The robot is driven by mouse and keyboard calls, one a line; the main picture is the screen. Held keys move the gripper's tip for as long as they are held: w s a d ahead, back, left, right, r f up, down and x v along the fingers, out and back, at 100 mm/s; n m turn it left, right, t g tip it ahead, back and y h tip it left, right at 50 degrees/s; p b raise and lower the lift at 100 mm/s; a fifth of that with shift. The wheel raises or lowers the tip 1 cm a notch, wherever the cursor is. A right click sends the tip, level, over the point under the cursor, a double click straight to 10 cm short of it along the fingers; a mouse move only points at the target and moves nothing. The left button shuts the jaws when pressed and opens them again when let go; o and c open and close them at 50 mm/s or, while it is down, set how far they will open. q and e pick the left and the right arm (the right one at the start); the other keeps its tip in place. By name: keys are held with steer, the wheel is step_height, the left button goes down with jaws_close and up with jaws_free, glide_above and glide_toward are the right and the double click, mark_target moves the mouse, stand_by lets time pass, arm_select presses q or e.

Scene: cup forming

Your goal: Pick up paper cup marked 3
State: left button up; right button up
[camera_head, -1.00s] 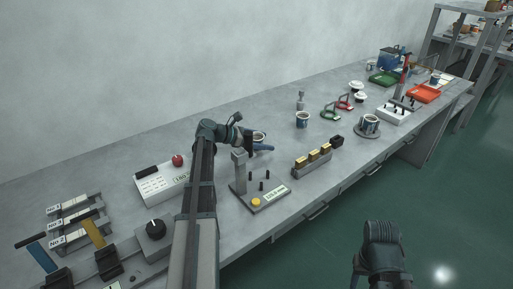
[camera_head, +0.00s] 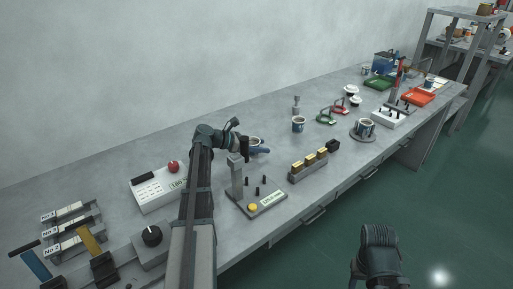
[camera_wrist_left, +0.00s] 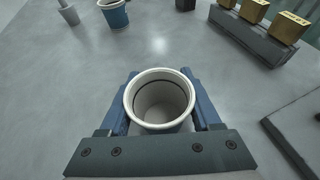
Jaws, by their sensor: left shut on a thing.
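A paper cup (camera_wrist_left: 160,100) with a white rim stands upright and empty between the blue fingers of my left gripper (camera_wrist_left: 163,103) in the left wrist view. The fingers are shut on it from both sides. In the head view the same cup (camera_head: 254,141) shows just behind my left gripper (camera_head: 258,151), low over the bench. I cannot read any number on it. A second blue and white cup (camera_head: 298,124) stands apart, further right; it also shows in the wrist view (camera_wrist_left: 115,14). My right arm shows at the lower right, but its fingertips cannot be made out.
A grey stand with a post and yellow button (camera_head: 253,207) is close in front of my left gripper. A block with several gold pieces (camera_head: 309,162) lies to the right. A white box with a red knob (camera_head: 157,190) is at left. Bare bench lies behind the cup.

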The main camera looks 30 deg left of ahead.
step_height(320, 180, up, 10)
steer(key=p, duration=1)
